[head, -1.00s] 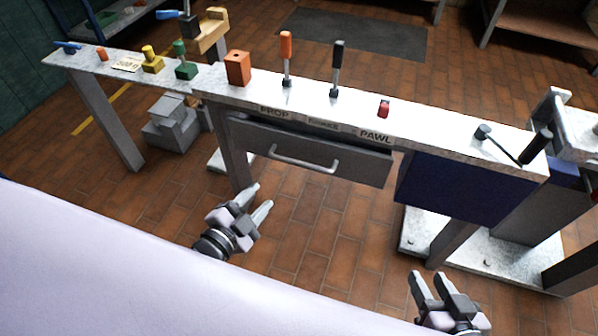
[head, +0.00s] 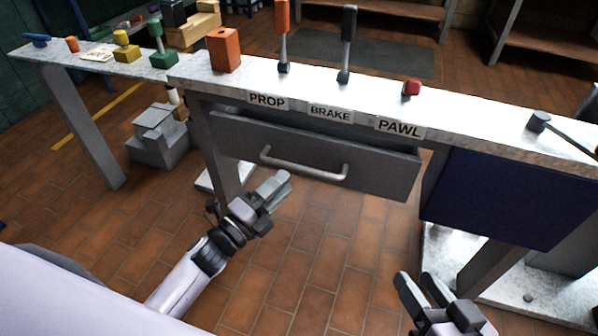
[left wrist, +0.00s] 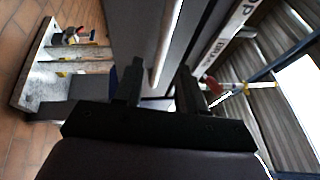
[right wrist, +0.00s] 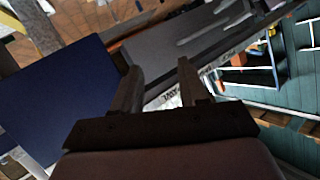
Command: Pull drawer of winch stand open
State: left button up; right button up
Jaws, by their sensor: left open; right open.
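The winch stand (head: 480,128) has a light top with labels PROP, BRAKE and PAWL along its edge. Its grey drawer (head: 378,175) sits below them, with a dark gap above its front panel. The drawer's silvery bar handle (head: 305,170) faces me. My left gripper (head: 277,184) is open just below and left of the handle, apparently not touching it. In the left wrist view the handle (left wrist: 162,50) runs ahead between the open fingers (left wrist: 158,84). My right gripper (head: 418,284) is open and empty, low and right of the drawer; it also shows in the right wrist view (right wrist: 158,82).
An orange block (head: 225,50), an orange lever (head: 283,35), a black lever (head: 347,45) and a red knob (head: 411,88) stand on the top. A blue panel (head: 505,200) hangs right of the drawer. Clear tiled floor (head: 320,250) lies in front.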

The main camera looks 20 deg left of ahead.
aim_at(299, 167)
pick_arm(q)
jog(key=shift+b+x, duration=0.65)
jog(key=shift+x, duration=2.5)
grip_shut()
